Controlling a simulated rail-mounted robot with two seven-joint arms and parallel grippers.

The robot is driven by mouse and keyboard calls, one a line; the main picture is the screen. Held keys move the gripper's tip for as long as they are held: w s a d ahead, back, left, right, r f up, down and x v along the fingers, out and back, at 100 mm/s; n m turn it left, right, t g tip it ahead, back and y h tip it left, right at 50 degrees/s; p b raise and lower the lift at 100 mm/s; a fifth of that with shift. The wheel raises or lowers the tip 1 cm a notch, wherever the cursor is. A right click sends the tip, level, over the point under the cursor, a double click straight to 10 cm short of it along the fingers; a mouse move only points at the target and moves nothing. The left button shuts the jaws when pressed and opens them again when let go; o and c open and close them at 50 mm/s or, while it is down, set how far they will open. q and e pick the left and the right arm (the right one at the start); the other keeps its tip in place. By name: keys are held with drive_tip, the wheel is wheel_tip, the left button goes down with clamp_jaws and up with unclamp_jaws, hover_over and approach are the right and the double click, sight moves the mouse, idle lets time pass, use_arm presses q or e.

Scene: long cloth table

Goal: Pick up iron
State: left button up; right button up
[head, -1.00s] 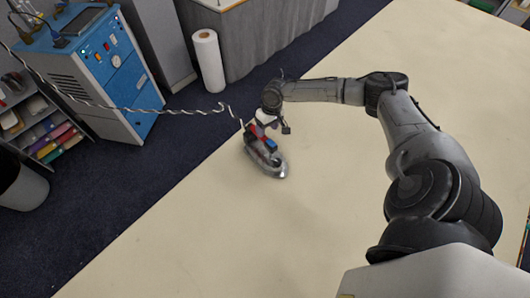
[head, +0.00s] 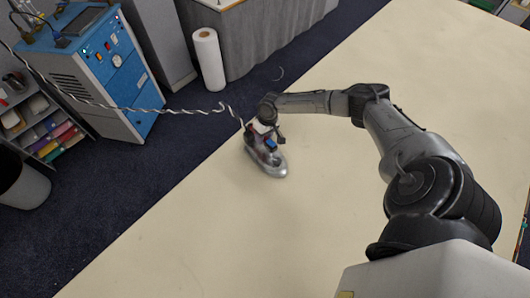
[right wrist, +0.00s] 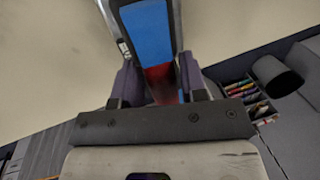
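The iron (head: 265,160) is silver with a red and blue handle and stands on the cream cloth table near its left edge. A twisted cord rises from its back. My right gripper (head: 272,137) is at the iron's handle in the head view and partly covers it. In the right wrist view the two purple fingers of the right gripper (right wrist: 157,82) stand apart, one on each side of the iron's blue and red handle (right wrist: 148,35). Firm contact on both sides does not show. My left gripper is not in view.
The twisted cord (head: 180,111) runs left past a blue steam unit (head: 95,65). A white paper roll (head: 208,60) stands on the floor beyond the table. The cloth table (head: 215,230) is otherwise clear around the iron.

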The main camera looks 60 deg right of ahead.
clamp_jaws()
drive_tip(key=shift+r, duration=0.15)
